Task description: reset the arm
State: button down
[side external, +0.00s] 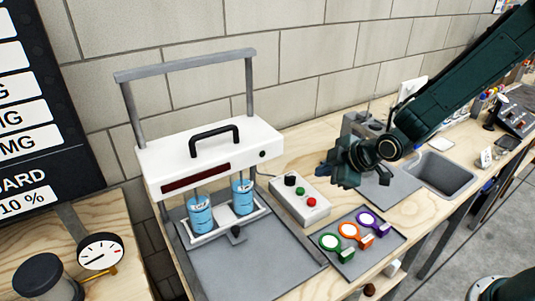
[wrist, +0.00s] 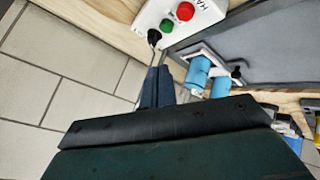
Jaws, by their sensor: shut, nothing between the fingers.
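My gripper (side external: 325,172) is dark and hangs above the wooden bench, just right of and above the white button box. Its fingers point left toward the white machine. In the wrist view its two blue-grey fingers (wrist: 157,86) are together with nothing between them. My arm comes in from the upper right.
The white button box (side external: 298,203) has black, green and red controls. Left of it stands a white machine (side external: 215,158) with a grey frame and two blue cylinders (side external: 201,215). A dark tray (side external: 385,251) holds green, orange and purple ringed tools. A sink (side external: 443,172) lies right.

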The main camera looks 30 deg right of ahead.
jog(key=s+d+r+m+g, duration=0.1)
jog(key=s+d+r+m, duration=0.1)
jog(key=s+r, duration=0.3)
jog(key=s+d+r+m+g+h, duration=0.1)
jog(key=s+r+m, duration=0.4)
jog(key=s, duration=0.8)
jog(key=s+d+r+m+g, duration=0.1)
jog(key=s+d+r+m, duration=0.2)
jog(key=s+r, duration=0.4)
jog(key=s, duration=0.2)
jog(key=shift+s+d+r+m+h, duration=0.2)
jog(key=shift+s+d+m+h, duration=0.1)
jog(key=shift+h, duration=0.1)
